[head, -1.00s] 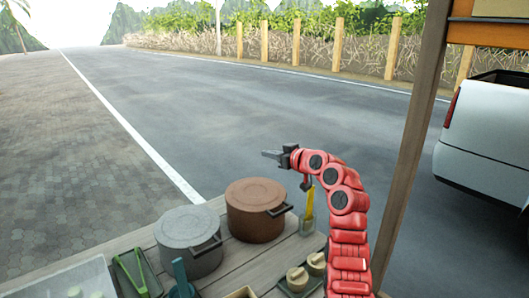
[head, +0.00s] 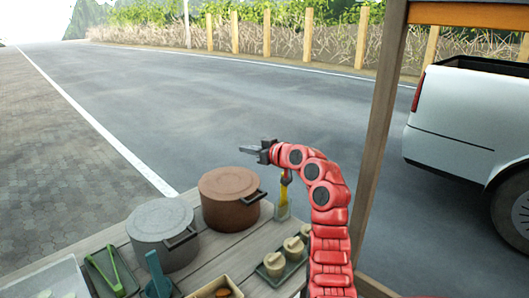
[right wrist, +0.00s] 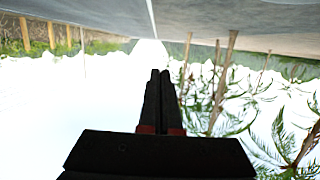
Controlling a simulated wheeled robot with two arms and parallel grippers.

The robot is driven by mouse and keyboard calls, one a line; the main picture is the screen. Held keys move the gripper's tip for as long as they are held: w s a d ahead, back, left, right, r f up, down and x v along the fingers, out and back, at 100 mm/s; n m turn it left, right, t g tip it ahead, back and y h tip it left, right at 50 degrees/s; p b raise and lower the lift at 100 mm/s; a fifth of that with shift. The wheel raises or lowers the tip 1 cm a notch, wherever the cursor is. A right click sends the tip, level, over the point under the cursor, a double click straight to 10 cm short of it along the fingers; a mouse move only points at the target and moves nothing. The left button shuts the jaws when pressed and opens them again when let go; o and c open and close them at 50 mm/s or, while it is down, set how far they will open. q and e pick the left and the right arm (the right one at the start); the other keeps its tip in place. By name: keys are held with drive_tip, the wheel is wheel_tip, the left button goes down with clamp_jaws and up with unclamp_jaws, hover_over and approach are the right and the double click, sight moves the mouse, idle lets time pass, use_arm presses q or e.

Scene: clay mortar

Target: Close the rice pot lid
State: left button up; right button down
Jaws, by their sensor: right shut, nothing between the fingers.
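A grey pot (head: 161,232) and a brown pot (head: 229,200) stand side by side on the wooden counter in the head view. Both have a lid-like flat top in place and a dark handle at the right. I cannot tell which one is the rice pot. My right gripper (head: 247,149) is above and behind the brown pot, pointing left, shut and empty, apart from both pots. In the right wrist view its fingers (right wrist: 158,75) are together against sky, with no pot in sight. My left gripper is not in view.
A wooden post (head: 377,150) rises at the right.

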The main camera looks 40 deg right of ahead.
drive_tip(key=p+v, duration=0.2)
drive_tip(key=v, duration=1.4)
drive_tip(key=shift+s, duration=0.3)
drive_tip(key=shift+d+r, duration=0.1)
drive_tip(key=shift+d, duration=0.05)
